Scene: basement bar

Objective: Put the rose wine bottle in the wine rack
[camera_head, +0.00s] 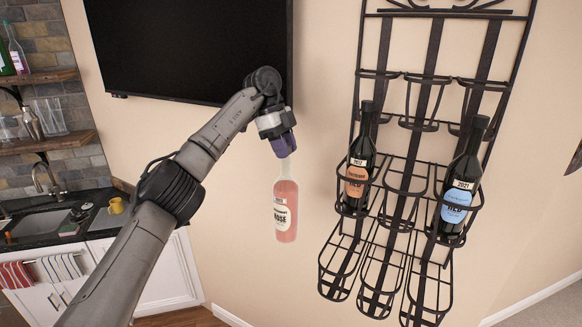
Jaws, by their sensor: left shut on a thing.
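The rose wine bottle (286,208) is pink with a white label and hangs upright in the air left of the rack. My left gripper (284,146) is shut on the neck of the bottle, and the arm comes in from the lower left. The black wire wine rack (427,126) is on the wall to the right. A dark bottle with an orange label (357,172) stands in its left middle basket. A dark bottle with a blue label (458,200) stands in the right middle basket. The basket between them and the lower baskets look empty. My right gripper is not in view.
A black television (190,45) hangs on the wall behind my arm. At the left are a dark counter (100,222) with a sink, a yellow mug (116,206), and shelves (50,143) with glasses. The space between bottle and rack is clear.

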